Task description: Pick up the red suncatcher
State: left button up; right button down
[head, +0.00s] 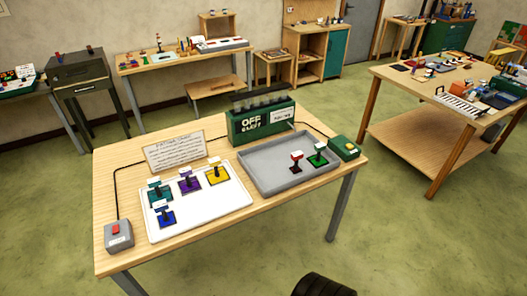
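A small red piece with a white top, which looks like the red suncatcher (296,164), stands upright in the grey tray (262,179) on the near wooden table. A similar green piece (318,156) stands just right of it in the same tray. Similar pieces in teal (159,192), purple (189,183), yellow (217,173) and blue (166,217) stand on a white board (213,205) to the left. Neither of my grippers is in view.
A green box marked OFF (262,122) stands behind the tray. A green block (345,148) is at the tray's right. A grey box with a red button (118,235) sits at the front left, with a dark cable. A paper card (174,150) stands behind the board.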

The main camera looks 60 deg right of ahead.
aim_at(296, 156)
jog(key=z, duration=2.3)
